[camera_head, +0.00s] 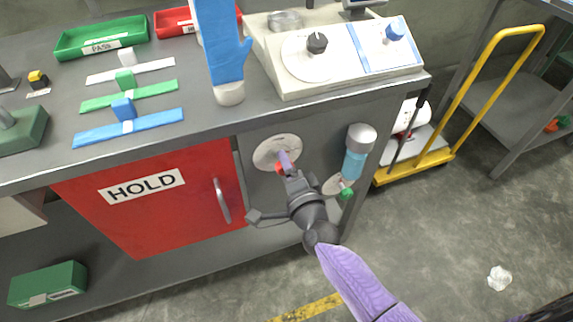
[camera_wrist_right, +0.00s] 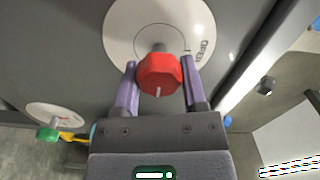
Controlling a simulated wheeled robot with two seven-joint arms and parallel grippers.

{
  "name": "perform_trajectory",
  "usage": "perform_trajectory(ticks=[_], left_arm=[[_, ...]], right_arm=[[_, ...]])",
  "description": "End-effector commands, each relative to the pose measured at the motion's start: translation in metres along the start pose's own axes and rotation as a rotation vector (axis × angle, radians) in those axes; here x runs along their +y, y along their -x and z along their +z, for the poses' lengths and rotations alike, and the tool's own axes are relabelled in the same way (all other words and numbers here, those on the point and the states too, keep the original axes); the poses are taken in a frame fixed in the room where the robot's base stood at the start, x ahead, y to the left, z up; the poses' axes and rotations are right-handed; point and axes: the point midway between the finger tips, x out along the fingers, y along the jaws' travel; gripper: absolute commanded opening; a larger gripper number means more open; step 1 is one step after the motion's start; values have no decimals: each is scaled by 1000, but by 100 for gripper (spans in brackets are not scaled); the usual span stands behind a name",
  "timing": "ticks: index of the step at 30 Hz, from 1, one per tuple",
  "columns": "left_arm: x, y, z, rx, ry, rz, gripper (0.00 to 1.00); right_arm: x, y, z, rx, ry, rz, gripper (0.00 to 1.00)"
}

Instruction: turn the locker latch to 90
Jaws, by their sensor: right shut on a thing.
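The locker latch is a red knob (camera_wrist_right: 160,75) on a short grey post in front of a round white dial (camera_wrist_right: 120,22). The dial carries a small mark and lettering that reads like "OPEN" at its right in the wrist view. In the head view the dial (camera_head: 264,151) sits on the grey bench front, right of the red locker door (camera_head: 130,215) marked HOLD. That door looks closed. My right gripper (camera_head: 284,161) reaches the dial, its purple fingers on both sides of the knob and shut on it. The knob is mostly hidden by the gripper in the head view. My left gripper is out of view.
A blue bottle-like dispenser (camera_head: 354,163) and a green knob (camera_head: 346,194) are close right of my right gripper. The bench top holds a control box (camera_head: 300,80), a blue glove on a stand (camera_head: 222,50) and trays. A yellow-handled cart (camera_head: 455,110) stands right. Open floor lies front right.

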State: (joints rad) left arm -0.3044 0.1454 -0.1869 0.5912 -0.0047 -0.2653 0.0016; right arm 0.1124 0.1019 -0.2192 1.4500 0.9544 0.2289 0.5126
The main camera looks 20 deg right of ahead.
Motion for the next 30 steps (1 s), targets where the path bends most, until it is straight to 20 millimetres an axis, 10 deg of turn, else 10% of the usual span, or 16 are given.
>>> perform_trajectory(ticks=[12, 13, 18, 30], left_arm=[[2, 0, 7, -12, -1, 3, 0], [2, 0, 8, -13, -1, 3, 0], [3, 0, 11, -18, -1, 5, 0], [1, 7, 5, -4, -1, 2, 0]], right_arm=[[1, 0, 1, -2, -9, 4, 0], [1, 0, 1, -2, -9, 4, 57], [1, 0, 0, -1, -8, 2, 90], [-1, 18, 0, -2, -5, 3, 90]])
